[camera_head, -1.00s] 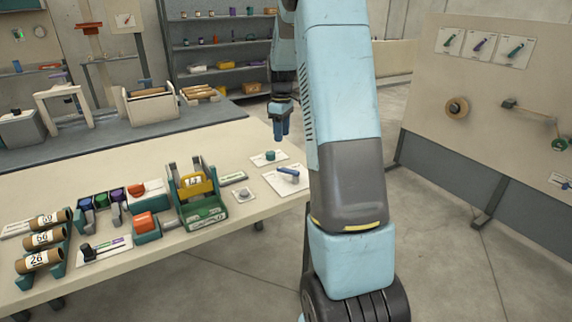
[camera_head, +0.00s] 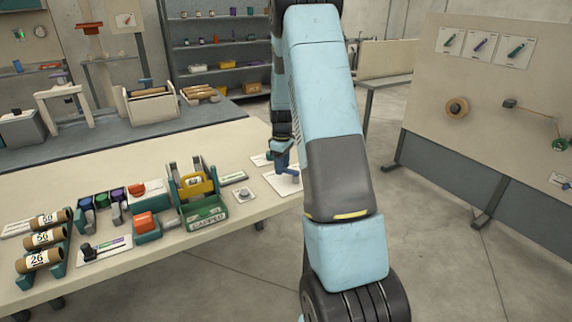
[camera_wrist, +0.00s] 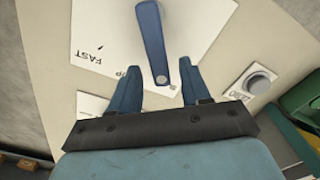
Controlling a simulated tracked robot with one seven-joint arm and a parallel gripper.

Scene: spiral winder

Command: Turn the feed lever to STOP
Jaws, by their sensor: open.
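The blue feed lever (camera_wrist: 152,42) shows in the wrist view on a white plate (camera_wrist: 105,35). The plate reads FAST at the left, and a partly covered word ending in "OP" lies beside my left finger. The lever's near end, with a grey disc, lies between my fingertips. In the head view the lever (camera_head: 291,172) is partly hidden by my gripper (camera_head: 281,160), low over the table's right end. My gripper also shows in the wrist view (camera_wrist: 160,73). It is open, with a finger on each side of the lever's end. I cannot tell whether either finger touches it.
A grey round button (camera_wrist: 258,83) sits right of the lever plate. The green-and-yellow winder (camera_head: 197,190) stands further left on the table (camera_head: 150,250), with orange blocks and cardboard tubes (camera_head: 45,240) beyond. A pale board (camera_head: 480,110) stands at the right across open floor.

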